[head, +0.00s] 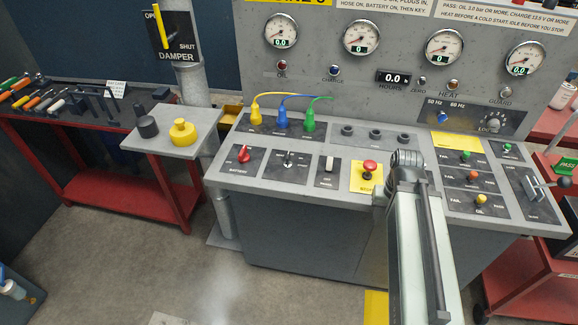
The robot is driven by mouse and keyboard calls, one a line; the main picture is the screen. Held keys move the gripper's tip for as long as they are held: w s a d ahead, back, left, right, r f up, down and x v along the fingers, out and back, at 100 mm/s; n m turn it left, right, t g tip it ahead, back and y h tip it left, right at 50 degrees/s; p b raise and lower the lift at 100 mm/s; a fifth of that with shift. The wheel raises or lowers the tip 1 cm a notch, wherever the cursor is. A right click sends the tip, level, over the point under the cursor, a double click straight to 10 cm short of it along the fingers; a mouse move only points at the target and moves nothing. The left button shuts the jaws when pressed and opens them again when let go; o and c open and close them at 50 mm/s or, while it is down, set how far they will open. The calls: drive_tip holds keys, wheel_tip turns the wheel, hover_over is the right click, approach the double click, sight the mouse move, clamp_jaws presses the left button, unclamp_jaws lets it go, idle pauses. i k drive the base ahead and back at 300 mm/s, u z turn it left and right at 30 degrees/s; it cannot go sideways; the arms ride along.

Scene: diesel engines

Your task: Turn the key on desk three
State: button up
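The grey control desk (228,178) stands in the middle of the head view, under an upright gauge panel. A yellow sign at the top edge is cut off, so I cannot read the desk's number for certain. A small silver key switch (288,158) sits on a black plate on the desk's left half, between the red battery knob (243,153) and a pale rocker switch (329,163). Its exact angle is too small to tell. My arm reaches up from the bottom right over the desk front, right of the key. My gripper is not visible.
A red emergency button (369,168) on a yellow plate is close left of my arm. Yellow, blue and green plugs (282,118) stand behind the key. A side shelf (165,142) holds a yellow cap (183,131). A red tool bench (85,128) is at left. Floor before the desk's left is clear.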

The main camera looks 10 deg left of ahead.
sight(287, 164)
drive_tip(key=u, duration=3.15)
drive_tip(key=k, duration=0.6)
drive_tip(key=z, duration=1.95)
